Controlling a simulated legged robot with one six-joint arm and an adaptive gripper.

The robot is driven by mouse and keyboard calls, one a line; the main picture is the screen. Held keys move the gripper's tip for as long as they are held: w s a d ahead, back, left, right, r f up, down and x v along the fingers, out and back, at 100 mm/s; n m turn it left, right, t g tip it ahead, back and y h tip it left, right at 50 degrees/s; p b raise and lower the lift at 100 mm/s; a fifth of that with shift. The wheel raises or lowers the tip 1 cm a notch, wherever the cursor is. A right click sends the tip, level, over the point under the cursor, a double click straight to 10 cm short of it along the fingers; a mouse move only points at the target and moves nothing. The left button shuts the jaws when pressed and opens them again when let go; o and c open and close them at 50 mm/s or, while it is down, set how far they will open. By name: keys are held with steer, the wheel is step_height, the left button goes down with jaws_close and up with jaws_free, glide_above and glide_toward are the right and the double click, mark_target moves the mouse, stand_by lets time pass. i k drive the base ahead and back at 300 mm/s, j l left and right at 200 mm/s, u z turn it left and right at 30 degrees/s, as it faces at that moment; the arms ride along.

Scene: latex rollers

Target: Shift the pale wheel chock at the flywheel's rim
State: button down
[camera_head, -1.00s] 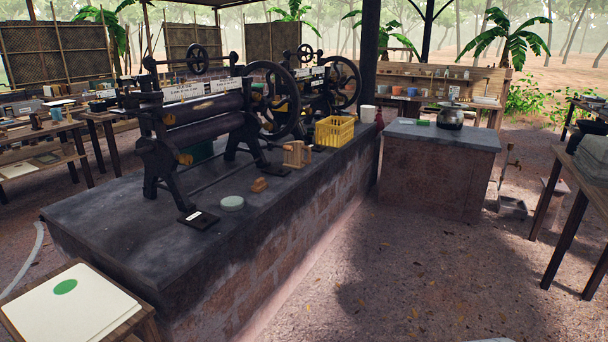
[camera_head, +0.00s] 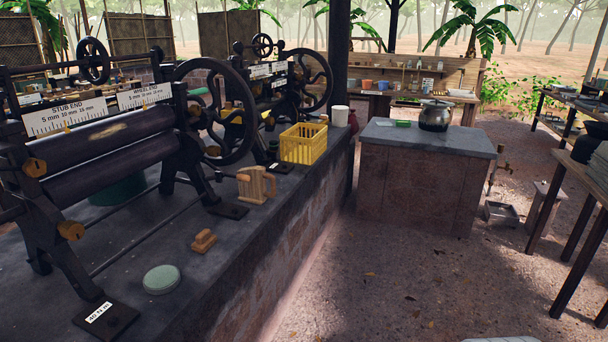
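A pale wooden block-like piece (camera_head: 256,185) stands on the dark stone bench, just right of the lower rim of the near roller machine's large black flywheel (camera_head: 250,115). It looks like the pale wheel chock, with an upright part and a handle-like shape at its left. I cannot tell whether it touches the rim. My gripper is not in view.
The bench (camera_head: 185,300) also holds a brown wooden block (camera_head: 204,241), a pale green round tin (camera_head: 161,279) and a yellow crate (camera_head: 304,144). A lower stone counter (camera_head: 390,136) with a metal pot (camera_head: 435,116) stands beyond. Open ground lies right of the bench.

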mark_target(255, 191)
steer(key=i+z, duration=0.3)
steer(key=i, duration=1.1)
steer(key=i+u, duration=0.55)
steer(key=u, duration=0.2)
steer(key=i+l+u, duration=0.1)
steer(key=i+u, duration=0.45)
steer(key=u, duration=0.25)
steer(key=i+u, duration=0.2)
steer(key=u, duration=0.25)
